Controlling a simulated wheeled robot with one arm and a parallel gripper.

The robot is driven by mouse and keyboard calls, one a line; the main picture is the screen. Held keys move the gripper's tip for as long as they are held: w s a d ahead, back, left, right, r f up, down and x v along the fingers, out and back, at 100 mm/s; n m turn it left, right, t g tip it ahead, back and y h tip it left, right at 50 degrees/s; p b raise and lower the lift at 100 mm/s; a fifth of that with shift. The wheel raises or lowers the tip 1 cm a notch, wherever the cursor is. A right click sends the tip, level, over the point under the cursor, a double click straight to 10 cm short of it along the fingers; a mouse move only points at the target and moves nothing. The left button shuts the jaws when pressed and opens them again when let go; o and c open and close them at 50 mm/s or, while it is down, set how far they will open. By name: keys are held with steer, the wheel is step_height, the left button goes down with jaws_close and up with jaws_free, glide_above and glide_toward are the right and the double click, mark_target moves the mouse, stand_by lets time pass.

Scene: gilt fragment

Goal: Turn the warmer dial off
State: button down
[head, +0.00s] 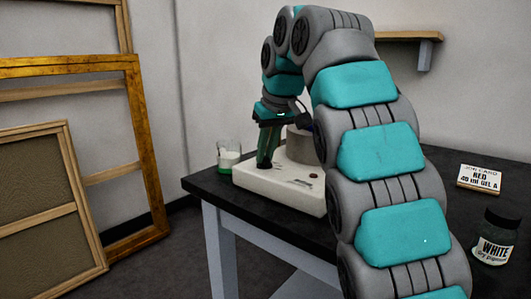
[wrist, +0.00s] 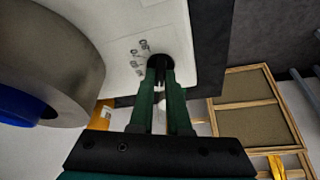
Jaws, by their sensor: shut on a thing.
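The warmer (head: 262,187) is a cream box on the dark table, with a grey metal pot (head: 301,147) on top. My gripper (head: 265,162) points down at the warmer's left part in the head view. In the wrist view my gripper (wrist: 161,76) has its green fingers close together on the black warmer dial (wrist: 160,62). The dial is mostly hidden by the fingertips. Printed marks (wrist: 139,57) show beside it on the cream face. Which mark the dial points to cannot be told.
A label card (head: 480,177) and a dark jar marked WHITE (head: 495,240) are at the right on the table (head: 450,162). Wooden frames (head: 140,150) lean against the left wall.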

steer(key=shift+n+y, duration=0.3)
steer(key=shift+n, duration=0.5)
steer(key=c, duration=0.9)
jaws_free()
